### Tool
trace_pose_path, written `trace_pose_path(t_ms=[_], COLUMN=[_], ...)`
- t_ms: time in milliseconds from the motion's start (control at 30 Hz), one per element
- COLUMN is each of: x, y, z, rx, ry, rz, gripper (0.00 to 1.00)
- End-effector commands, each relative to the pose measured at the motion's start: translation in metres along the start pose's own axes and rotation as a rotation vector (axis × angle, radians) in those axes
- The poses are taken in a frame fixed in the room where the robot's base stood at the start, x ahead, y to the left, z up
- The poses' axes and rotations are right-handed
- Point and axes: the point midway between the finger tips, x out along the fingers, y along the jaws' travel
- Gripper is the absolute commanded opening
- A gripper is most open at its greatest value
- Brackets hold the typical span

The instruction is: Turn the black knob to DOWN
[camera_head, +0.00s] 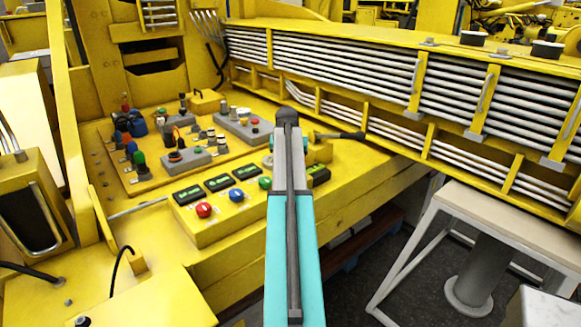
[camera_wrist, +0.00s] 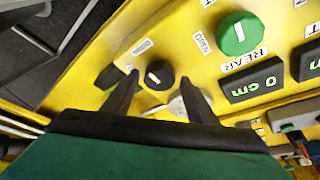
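The black knob (camera_wrist: 159,75) shows in the wrist view on a yellow panel, with a white pointer mark on its face. My gripper (camera_wrist: 159,78) is open, with one dark finger on each side of the knob. Small gaps show between the knob and both fingertips. White labels sit near the knob, but I cannot read which one says DOWN. A silver-grey round part (camera_wrist: 178,105) shows between the fingers below the knob.
A green knob (camera_wrist: 238,33) and a display reading 0 cm (camera_wrist: 268,82) lie right of the knob. Yellow pipe racks (camera_head: 340,65) stand behind.

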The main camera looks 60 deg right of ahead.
Motion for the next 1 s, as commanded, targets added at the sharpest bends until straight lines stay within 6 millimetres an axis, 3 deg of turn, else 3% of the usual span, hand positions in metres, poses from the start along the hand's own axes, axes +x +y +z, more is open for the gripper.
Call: trace_pose_path(t_ms=[533, 1000], x=[-0.007, -0.057], y=[0.001, 0.0], z=[-0.001, 0.0], rx=[-0.001, -0.001], ry=[0.003, 0.003], rz=[0.001, 0.001], gripper=[0.57, 0.57])
